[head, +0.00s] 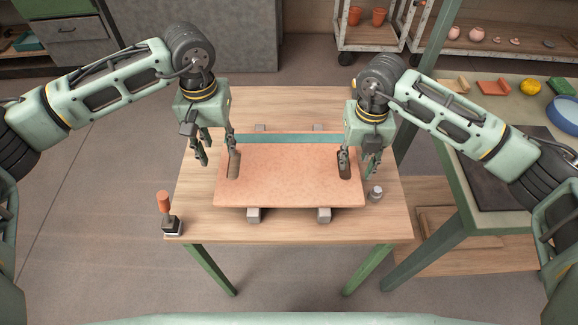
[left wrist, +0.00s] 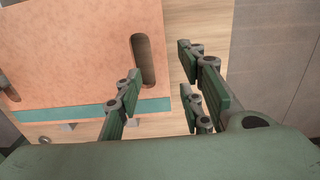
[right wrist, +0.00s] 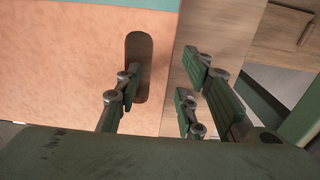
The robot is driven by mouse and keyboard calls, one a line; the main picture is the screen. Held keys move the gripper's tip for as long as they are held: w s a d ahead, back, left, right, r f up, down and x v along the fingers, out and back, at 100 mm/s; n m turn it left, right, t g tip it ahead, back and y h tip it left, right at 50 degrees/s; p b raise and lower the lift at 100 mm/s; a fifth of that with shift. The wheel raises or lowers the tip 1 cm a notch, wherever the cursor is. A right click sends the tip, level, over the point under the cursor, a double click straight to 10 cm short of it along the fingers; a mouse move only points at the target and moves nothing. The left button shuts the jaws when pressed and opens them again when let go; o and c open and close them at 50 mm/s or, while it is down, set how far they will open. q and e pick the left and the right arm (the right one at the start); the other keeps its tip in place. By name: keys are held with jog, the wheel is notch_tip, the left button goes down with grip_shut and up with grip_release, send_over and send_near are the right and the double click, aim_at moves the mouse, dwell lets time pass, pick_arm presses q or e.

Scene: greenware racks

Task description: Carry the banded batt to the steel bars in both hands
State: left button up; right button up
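The banded batt (head: 290,180) is a flat pinkish-orange board with a teal band (head: 285,139) along its far edge and a slot near each end. It lies flat on two grey bars (head: 254,215) whose ends show on the wooden table. My left gripper (head: 217,156) is open at the batt's left end, fingers either side of the edge; the left slot (left wrist: 143,60) shows between them. My right gripper (head: 359,160) is open at the right end, one finger by the right slot (right wrist: 140,62). I cannot tell whether any fingertip is inside a slot.
An orange-handled stamp-like tool (head: 165,212) stands at the table's front left corner. A small grey metal piece (head: 375,193) is close to the batt's right edge. A second table (head: 480,130) with a blue bowl (head: 564,115) stands at right.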

jog(key=shift+r, duration=0.35)
pick_arm(q)
notch_tip(320, 180, up, 6)
jog(key=shift+r, duration=0.2)
pick_arm(e)
notch_tip(320, 180, up, 11)
jog(key=shift+r, duration=0.15)
dwell(0.4)
